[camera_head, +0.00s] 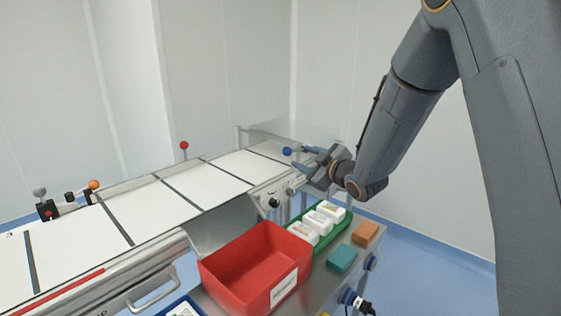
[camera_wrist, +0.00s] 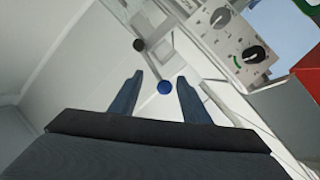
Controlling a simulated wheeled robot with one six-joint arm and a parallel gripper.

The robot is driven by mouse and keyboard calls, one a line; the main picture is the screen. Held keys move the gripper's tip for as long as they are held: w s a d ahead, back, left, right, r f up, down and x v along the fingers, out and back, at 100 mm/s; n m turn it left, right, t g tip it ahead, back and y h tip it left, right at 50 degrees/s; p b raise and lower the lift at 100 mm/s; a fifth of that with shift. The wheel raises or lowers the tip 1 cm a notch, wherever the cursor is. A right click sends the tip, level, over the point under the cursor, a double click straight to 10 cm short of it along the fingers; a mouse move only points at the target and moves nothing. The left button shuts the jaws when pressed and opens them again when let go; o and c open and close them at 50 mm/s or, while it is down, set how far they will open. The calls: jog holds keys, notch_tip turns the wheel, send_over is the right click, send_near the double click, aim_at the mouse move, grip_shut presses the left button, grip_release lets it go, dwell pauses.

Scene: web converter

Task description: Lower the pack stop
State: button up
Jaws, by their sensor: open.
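A blue ball knob (camera_head: 287,151) is near the far end of the conveyor line. In the wrist view the blue knob (camera_wrist: 164,87) shows between my two fingers, with a gap on both sides. My gripper (camera_head: 303,158) is open, reaching in from the right with its fingertips close to the knob. In the wrist view my gripper (camera_wrist: 160,80) points down over the white surface. I cannot tell whether the knob is level with the fingers or beyond them. No part is labelled as the pack stop; its bar cannot be told apart clearly.
A control panel (camera_head: 270,196) with dark dials faces the near side. A red bin (camera_head: 218,272), a green tray (camera_head: 334,226) with white packs, a teal block (camera_head: 342,259) and an orange block (camera_head: 365,234) sit on the bench. A red knob (camera_head: 184,145) stands on the far rail.

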aim_at(290, 153)
jog(key=a+n+y, duration=0.1)
jog(key=w+a+n+y+b, duration=0.1)
jog(key=a, duration=0.1)
jog(key=shift+a+r+y, duration=0.15)
jog(key=shift+a+y, duration=0.1)
jog(key=shift+y, duration=0.15)
jog(key=shift+w+a+r+n, duration=0.1)
jog(key=shift+w+a+n, duration=0.1)
jog(key=shift+a+n, duration=0.1)
jog(key=p+x, duration=0.1)
jog(key=x, duration=0.6)
jog(key=shift+d, duration=0.1)
grip_shut()
